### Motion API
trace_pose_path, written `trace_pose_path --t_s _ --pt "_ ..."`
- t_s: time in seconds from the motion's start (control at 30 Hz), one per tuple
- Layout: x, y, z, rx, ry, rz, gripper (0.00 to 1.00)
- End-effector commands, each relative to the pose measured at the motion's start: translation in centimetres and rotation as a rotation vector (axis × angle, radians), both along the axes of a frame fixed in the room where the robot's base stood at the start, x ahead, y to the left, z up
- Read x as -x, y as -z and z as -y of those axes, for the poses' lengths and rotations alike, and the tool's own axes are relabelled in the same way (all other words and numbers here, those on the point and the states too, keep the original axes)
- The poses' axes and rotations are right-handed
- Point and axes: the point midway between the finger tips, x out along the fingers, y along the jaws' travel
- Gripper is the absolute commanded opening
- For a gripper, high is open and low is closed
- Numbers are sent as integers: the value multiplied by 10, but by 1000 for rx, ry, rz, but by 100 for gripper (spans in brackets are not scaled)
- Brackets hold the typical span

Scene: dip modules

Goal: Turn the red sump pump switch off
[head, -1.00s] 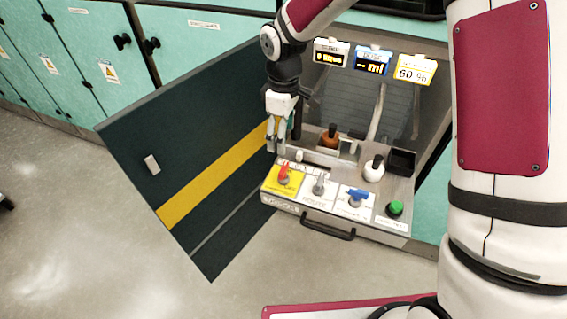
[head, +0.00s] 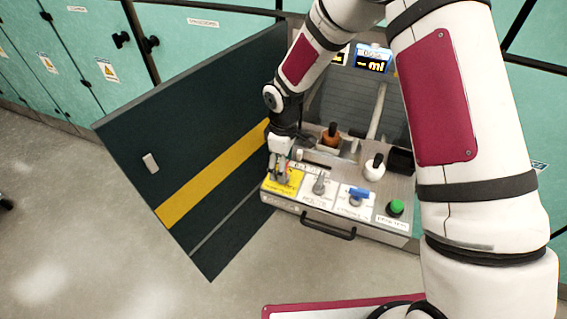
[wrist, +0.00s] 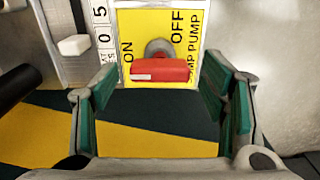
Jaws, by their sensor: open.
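The red sump pump switch (wrist: 163,70) is a bar-shaped handle on a round grey base, on a yellow plate (wrist: 135,25) marked ON at left and OFF at right. The bar lies crosswise in the wrist view, with its white-marked end toward the ON side. My gripper (wrist: 160,82) is open, with one green-padded finger on each side of the bar. I see gaps between the fingers and the bar. In the head view my gripper (head: 281,172) is over the yellow plate and hides most of the switch.
To the right on the panel are a grey switch (head: 319,187), a blue switch (head: 359,195) and a green button (head: 396,207). Behind stand an orange-brown bottle (head: 331,138) and a white bottle (head: 374,170). An open dark door (head: 190,130) is close at left.

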Motion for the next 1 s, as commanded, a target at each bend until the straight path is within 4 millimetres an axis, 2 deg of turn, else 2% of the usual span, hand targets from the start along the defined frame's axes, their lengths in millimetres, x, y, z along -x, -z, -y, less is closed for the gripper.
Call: trace_pose_path --t_s 0.1,0.3,0.33,0.67,1.0 --pt "0 0 0 0 0 0 67" --pt "0 0 0 0 0 0 21" --pt "0 0 0 0 0 0 18" --pt "0 0 0 1 33 1 19" --pt "0 0 0 2 243 0 19"
